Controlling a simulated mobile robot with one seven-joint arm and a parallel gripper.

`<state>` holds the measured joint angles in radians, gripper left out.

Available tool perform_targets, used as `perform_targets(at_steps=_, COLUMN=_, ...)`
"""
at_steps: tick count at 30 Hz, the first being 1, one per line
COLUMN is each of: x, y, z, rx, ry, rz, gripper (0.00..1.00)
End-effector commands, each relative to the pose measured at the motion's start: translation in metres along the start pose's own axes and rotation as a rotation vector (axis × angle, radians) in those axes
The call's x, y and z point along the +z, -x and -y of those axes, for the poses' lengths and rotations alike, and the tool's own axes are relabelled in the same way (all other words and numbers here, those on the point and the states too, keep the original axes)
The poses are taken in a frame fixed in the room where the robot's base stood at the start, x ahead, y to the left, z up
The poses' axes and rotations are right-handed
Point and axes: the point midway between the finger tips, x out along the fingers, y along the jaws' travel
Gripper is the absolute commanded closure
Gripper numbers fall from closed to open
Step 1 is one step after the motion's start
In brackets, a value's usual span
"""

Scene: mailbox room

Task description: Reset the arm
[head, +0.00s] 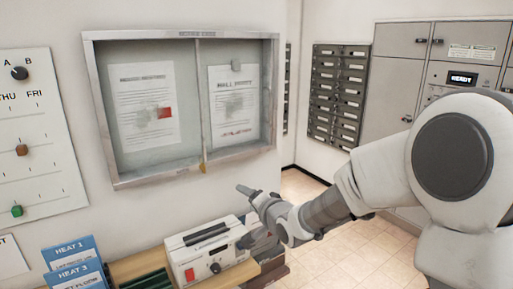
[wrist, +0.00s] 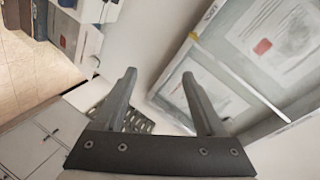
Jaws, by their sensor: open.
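My arm reaches in from the right in the head view, bent, with my gripper (head: 243,190) held in front of the wall below the framed notice case (head: 152,184). In the wrist view my gripper (wrist: 159,75) shows two dark fingers spread apart with nothing between them. The notice case is also seen tilted at the right of the wrist view (wrist: 180,65). My gripper appears apart from the case and above the white machine (head: 188,262) with a red switch and a black knob. The exact distance to the wall cannot be told.
A wooden shelf (head: 128,268) at lower left bears blue booklets (head: 75,277) beside the machine. A board with knobs (head: 45,120) hangs at far left. Dark mail slots (head: 337,95) and grey lockers (head: 400,75) with a lit display line the back wall. Tiled floor (head: 300,187) is open between.

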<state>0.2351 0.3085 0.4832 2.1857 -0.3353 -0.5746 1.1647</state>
Motion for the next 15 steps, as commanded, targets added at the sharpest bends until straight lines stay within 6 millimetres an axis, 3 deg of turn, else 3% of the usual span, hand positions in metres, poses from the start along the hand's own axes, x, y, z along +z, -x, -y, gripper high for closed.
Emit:
perform_targets(at_steps=9, x=-0.04, y=0.099, z=-0.017, rx=0.35, ry=0.396, rz=-0.025, gripper=0.28)
perform_targets(at_steps=15, x=-0.051, y=0.176, z=-0.028, rx=0.538, ry=0.549, rz=0.018, gripper=0.28)
